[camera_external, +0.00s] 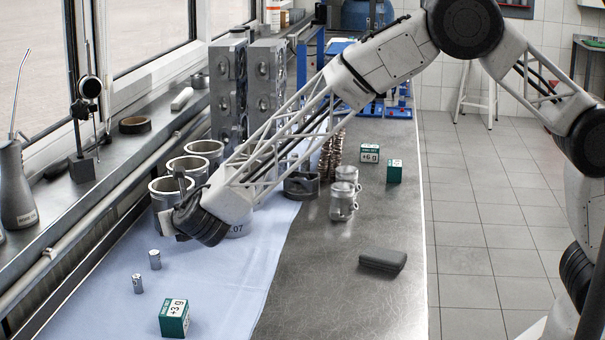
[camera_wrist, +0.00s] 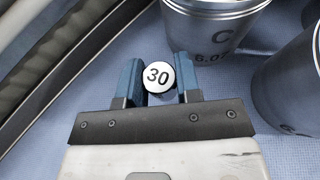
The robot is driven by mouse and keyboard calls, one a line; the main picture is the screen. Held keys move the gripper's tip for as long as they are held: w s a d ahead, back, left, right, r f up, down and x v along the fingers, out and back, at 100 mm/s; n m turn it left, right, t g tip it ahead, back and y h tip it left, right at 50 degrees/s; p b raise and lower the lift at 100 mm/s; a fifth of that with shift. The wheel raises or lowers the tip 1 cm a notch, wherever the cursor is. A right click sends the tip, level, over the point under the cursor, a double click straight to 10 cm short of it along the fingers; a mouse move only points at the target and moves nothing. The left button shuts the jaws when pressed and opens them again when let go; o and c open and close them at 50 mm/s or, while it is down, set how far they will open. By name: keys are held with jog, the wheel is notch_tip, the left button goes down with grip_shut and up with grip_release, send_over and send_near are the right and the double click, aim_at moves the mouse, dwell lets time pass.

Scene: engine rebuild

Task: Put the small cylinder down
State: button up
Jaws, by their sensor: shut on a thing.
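My gripper (camera_wrist: 160,84) is shut on a small metal cylinder (camera_wrist: 158,75) with a white top marked 30, held between its two blue fingers in the wrist view. In the external view my gripper (camera_external: 170,222) is over the blue cloth (camera_external: 230,275), in front of the large metal sleeves. The held cylinder cannot be made out there. The wrist view shows cloth around it, but I cannot tell whether the cylinder touches it. Two other small cylinders stand on the cloth in the external view, one farther back (camera_external: 155,260) and one nearer (camera_external: 138,284).
Large sleeves (camera_external: 165,191) stand close behind my gripper; one marked C (camera_wrist: 218,40) is near in the wrist view. A green-white box (camera_external: 174,318) is at the front. A dark case (camera_external: 383,261) lies on the metal bench. The cloth's right-front area is clear.

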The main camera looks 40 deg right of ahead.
jog(key=shift+f, duration=1.75)
jog(key=o, duration=1.1)
jog(key=shift+f, duration=0.15)
jog(key=shift+c, duration=0.2)
jog(key=shift+r, duration=0.2)
jog(key=shift+v, duration=6)
